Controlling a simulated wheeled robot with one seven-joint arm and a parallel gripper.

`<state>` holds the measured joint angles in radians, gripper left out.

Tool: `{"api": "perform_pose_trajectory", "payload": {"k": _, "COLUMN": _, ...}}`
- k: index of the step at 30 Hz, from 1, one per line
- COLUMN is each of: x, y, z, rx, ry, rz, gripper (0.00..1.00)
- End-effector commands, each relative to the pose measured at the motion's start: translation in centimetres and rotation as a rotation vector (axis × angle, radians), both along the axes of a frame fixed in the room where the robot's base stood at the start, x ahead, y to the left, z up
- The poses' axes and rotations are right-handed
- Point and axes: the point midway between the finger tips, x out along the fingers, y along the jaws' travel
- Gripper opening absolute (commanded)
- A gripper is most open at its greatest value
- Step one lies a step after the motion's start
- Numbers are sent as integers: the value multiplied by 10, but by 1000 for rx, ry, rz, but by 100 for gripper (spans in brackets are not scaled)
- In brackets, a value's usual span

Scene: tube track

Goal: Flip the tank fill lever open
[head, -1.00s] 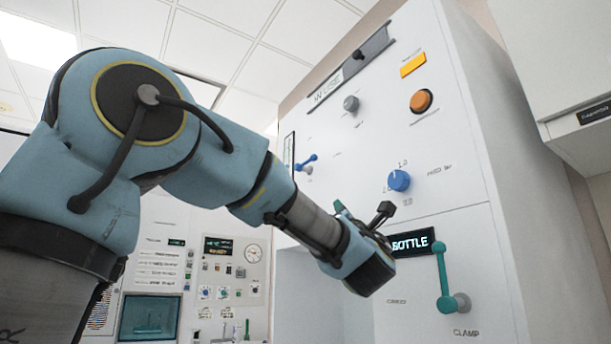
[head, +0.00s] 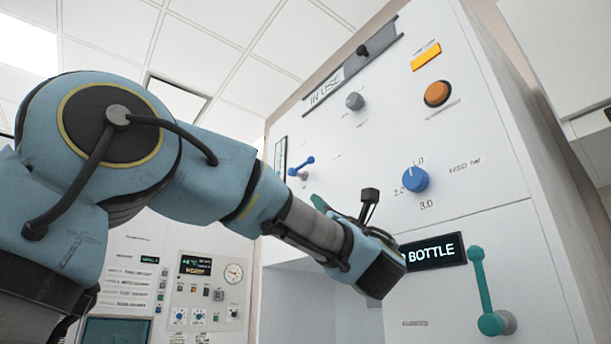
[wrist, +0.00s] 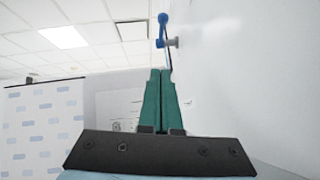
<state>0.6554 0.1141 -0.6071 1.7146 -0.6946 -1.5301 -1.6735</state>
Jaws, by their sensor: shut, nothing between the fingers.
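A small blue lever (head: 301,167) on a grey pivot sticks out of the white panel in the head view. Its label is too small to read, so I cannot confirm it is the tank fill lever. In the wrist view the blue lever (wrist: 162,30) stands near upright on its grey mount, just beyond my fingertips. My gripper (wrist: 160,72) has green fingers pressed together with nothing between them. In the head view, a green part of my gripper (head: 319,203) shows below and right of the lever. A thin dark line lies between fingertips and lever; contact is unclear.
The panel also carries a grey knob (head: 354,101), an orange button (head: 437,93), a blue dial (head: 415,179), a BOTTLE display (head: 433,252) and a green lever (head: 483,290). An instrument panel (head: 205,290) stands behind. The panel face rises close on the wrist view's right.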

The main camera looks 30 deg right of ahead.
Motion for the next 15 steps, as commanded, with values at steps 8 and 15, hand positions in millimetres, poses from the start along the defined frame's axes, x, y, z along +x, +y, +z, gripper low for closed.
{"api": "perform_pose_trajectory", "payload": {"k": 8, "x": 11, "y": 0, "z": 13, "rx": 0, "ry": 0, "rz": 3, "gripper": 0}}
{"api": "perform_pose_trajectory", "payload": {"k": 15, "x": 44, "y": 0, "z": 47, "rx": 2, "ry": 2, "rz": 4, "gripper": 0}}
